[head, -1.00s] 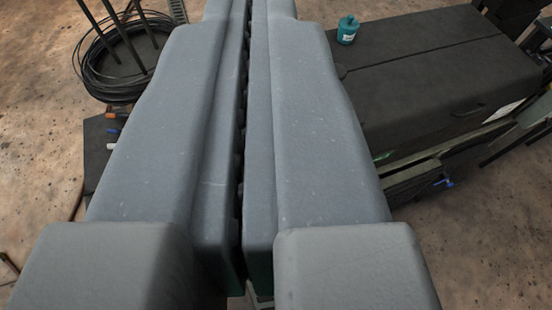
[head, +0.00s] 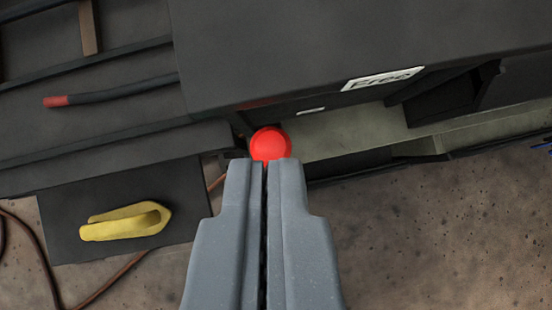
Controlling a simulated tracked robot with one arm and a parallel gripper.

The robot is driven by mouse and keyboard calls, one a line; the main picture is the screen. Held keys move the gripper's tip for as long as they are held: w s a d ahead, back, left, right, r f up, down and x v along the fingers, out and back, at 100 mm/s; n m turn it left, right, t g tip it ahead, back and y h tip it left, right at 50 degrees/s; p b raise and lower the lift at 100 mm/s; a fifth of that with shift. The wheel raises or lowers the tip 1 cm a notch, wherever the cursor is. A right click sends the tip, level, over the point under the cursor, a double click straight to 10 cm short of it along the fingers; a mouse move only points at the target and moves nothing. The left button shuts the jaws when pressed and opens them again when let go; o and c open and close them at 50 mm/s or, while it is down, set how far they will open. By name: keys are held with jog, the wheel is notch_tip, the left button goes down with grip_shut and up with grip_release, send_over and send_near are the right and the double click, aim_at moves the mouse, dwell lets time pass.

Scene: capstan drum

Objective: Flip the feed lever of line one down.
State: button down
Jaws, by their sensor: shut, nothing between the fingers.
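My gripper (head: 265,168) is shut and empty, its two grey fingers side by side and pointing up the picture. Its tips are right below a round red knob (head: 270,142) and overlap its lower edge; I cannot tell whether they touch it. The knob is at the lower edge of a dark machine housing (head: 330,45). Its stem is hidden behind the fingers. No label for line one is readable, so I cannot tell whether this knob belongs to that line's feed lever.
A dark rod with a red end (head: 57,101) lies at the upper left. A yellow looped piece (head: 125,221) is on a dark plate (head: 65,205). Brown cable crosses the floor. Bare floor (head: 430,240) is at the lower right.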

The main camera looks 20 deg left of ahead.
jog(key=g, duration=0.1)
send_near(270, 141)
jog(key=shift+w+d+r, duration=0.1)
jog(key=shift+w+r, duration=0.2)
jog(key=shift+w, duration=0.55)
jog(key=b+x, duration=0.2)
jog(key=x, duration=0.8)
